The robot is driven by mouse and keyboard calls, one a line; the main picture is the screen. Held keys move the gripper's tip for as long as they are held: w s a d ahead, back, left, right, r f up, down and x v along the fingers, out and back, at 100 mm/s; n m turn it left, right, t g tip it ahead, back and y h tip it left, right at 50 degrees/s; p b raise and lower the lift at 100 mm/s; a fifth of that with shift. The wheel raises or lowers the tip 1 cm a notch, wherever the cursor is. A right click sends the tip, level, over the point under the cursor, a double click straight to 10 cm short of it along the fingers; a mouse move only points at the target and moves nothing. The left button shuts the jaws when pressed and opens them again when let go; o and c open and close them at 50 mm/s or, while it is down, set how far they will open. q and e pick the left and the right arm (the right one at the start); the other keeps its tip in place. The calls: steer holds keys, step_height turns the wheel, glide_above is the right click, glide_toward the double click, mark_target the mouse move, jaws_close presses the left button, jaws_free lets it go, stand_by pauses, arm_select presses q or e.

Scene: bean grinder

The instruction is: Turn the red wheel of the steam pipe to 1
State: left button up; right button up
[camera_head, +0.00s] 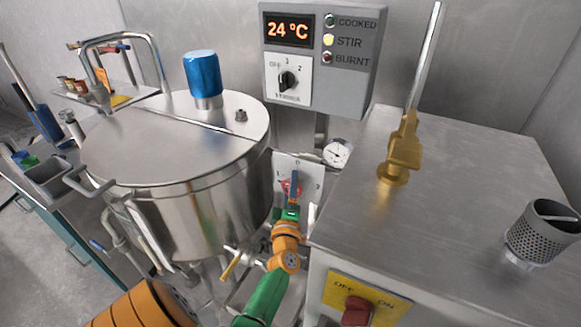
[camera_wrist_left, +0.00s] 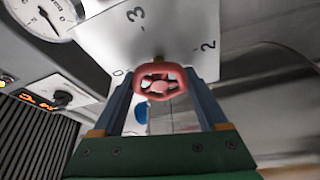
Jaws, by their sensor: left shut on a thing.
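The red wheel (camera_wrist_left: 160,88) shows in the left wrist view between the two blue fingers of my left gripper (camera_wrist_left: 158,76). The gripper is shut on it. Behind the wheel is a white dial plate (camera_wrist_left: 165,35) with 0, 3 and 2 legible; I cannot make out a 1 or which number the wheel points to. In the head view, my left gripper (camera_head: 293,184) reaches up to the plate (camera_head: 285,162), and the wheel (camera_head: 283,186) is partly hidden behind its fingers. My right gripper is out of view.
A pressure gauge (camera_head: 338,153) sits right of the plate. A steel kettle (camera_head: 200,215) with a lid stands at left. A metal cabinet (camera_head: 460,170) with an OFF/ON switch (camera_head: 357,310) stands close at right. A control box (camera_head: 320,60) reads 24 °C.

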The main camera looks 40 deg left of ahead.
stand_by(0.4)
arm_select(q)
steer(key=o, duration=1.3)
steer(key=shift+w, duration=0.1)
